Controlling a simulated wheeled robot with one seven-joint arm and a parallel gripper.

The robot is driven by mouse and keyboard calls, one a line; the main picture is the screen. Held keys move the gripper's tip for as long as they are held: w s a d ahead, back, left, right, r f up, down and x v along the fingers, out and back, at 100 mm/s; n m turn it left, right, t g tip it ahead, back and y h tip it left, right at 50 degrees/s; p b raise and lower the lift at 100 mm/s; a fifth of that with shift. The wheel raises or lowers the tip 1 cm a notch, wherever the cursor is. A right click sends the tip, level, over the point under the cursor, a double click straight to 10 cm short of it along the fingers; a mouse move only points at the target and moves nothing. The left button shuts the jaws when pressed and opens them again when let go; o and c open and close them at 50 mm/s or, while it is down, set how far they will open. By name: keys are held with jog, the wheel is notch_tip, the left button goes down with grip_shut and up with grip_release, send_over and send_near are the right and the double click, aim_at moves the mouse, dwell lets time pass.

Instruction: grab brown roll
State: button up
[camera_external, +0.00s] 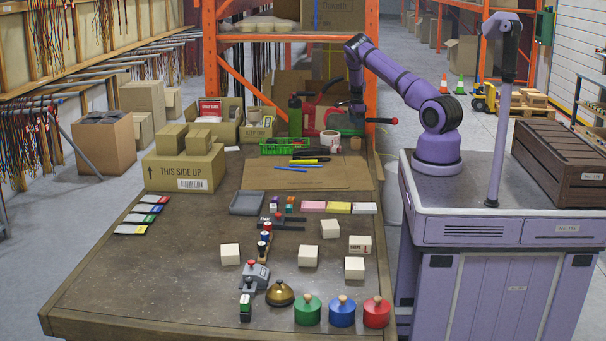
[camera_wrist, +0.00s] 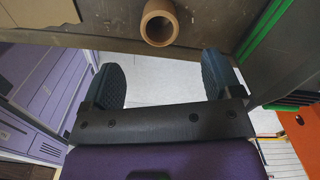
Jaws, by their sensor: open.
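The brown roll (camera_wrist: 159,5) shows end-on at the top middle of the wrist view, as a short hollow tube near the table's edge. In the external view it is the small brown piece (camera_external: 355,143) at the back right of the table, beside a white mug (camera_external: 330,140). My gripper (camera_wrist: 161,66) is open, its two dark fingers spread and empty in the wrist view. The roll lies beyond the fingertips, roughly in line with the gap, and is not between them. In the external view my gripper (camera_external: 357,109) hangs above the back right of the table, partly hidden among other things.
A green crate (camera_external: 285,147), a green bottle (camera_external: 295,117) and red-handled tools stand left of the roll. An orange rack post (camera_external: 371,60) rises behind. A cardboard sheet (camera_external: 265,172) lies in front. Boxes crowd the back left.

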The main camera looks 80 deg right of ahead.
aim_at(356, 138)
jog(key=shift+s+d+f, duration=0.15)
jog(key=shift+s+f, duration=0.1)
jog(key=shift+f, duration=0.35)
notch_tip(356, 138, down, 10)
jog(key=shift+f, duration=0.1)
jog(key=c, duration=1)
